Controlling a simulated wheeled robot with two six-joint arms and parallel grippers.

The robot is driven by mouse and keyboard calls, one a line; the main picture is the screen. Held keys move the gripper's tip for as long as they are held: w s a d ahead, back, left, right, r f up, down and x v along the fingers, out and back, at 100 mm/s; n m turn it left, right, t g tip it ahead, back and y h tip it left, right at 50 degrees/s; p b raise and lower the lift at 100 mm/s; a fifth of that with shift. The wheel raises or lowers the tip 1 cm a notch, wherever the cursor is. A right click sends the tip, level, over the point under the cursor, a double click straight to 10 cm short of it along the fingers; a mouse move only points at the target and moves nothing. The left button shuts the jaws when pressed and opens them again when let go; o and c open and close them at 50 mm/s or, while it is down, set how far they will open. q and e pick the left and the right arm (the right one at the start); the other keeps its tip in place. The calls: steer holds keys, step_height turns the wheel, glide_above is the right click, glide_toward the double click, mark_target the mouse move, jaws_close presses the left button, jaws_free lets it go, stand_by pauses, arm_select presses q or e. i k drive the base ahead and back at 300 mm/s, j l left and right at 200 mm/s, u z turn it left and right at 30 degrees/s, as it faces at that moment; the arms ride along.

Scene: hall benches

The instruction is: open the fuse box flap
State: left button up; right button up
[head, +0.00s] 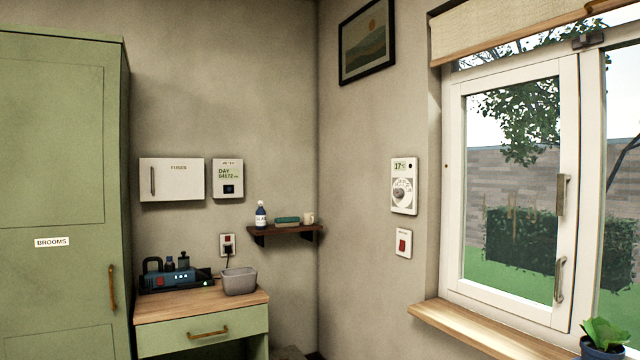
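The fuse box is a white box on the back wall, left of centre in the head view. Its flap (180,182) is labelled "FUSES" and lies flat and shut against the box. A dark vertical handle (153,181) sits near the flap's left edge. Neither of my grippers shows in this view.
A meter (228,178) hangs just right of the fuse box. Below stands a drawer cabinet (203,333) with a grey tub (239,281) and a dark tray (176,281) of items. A green broom cupboard (62,200) stands close on the left. A small shelf (284,230) is right.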

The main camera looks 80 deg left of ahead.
mark_target(161, 179)
steer(key=u, duration=3.45)
steer(key=i+l, duration=0.15)
steer(key=i, duration=0.45)
steer(key=i+l, duration=0.1)
steer(key=i, duration=0.5)
steer(key=i+l, duration=0.15)
steer(key=i, duration=0.5)
steer(key=l+z, duration=0.05)
